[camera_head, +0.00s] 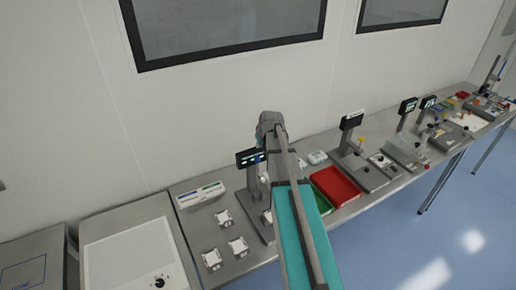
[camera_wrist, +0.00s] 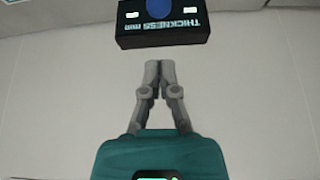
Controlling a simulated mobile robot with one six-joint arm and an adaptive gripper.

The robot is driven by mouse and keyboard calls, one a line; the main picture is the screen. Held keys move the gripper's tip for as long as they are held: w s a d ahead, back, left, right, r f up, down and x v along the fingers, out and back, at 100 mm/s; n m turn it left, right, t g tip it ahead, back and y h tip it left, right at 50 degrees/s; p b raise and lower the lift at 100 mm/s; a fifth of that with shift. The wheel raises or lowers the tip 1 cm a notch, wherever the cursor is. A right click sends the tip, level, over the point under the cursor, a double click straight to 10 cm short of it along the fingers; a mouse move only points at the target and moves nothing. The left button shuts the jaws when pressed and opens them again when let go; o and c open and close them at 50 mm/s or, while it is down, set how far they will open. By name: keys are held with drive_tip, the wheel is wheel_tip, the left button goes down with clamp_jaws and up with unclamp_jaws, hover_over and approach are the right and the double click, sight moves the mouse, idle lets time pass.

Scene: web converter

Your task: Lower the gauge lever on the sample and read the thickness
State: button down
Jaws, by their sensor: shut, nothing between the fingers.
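The thickness gauge's dark display (camera_head: 250,157) stands on a post behind my arm in the head view. Its black box (camera_wrist: 165,38) fills the top of the wrist view, upside down, with "THICKNESS mm" lettering, a blue disc and small lit fields; no thickness value can be made out. My gripper (camera_wrist: 160,66) is shut and empty, its fingertips apart from the box in the picture and a plain pale surface behind them. In the head view my arm hides the gripper and much of the gauge. I cannot make out the lever or the sample under it.
Several small white pieces with dark marks (camera_head: 238,246) lie on the steel bench left of the gauge, near a white holder (camera_head: 201,195) with green and blue strips. A red tray (camera_head: 335,186) and a partly covered green tray (camera_head: 322,203) are to the right. More instruments (camera_head: 352,121) stand beyond.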

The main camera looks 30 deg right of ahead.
sight(253, 157)
drive_tip(key=shift+b+x, duration=4.15)
drive_tip(key=shift+x, duration=0.7)
drive_tip(key=shift+s, duration=0.15)
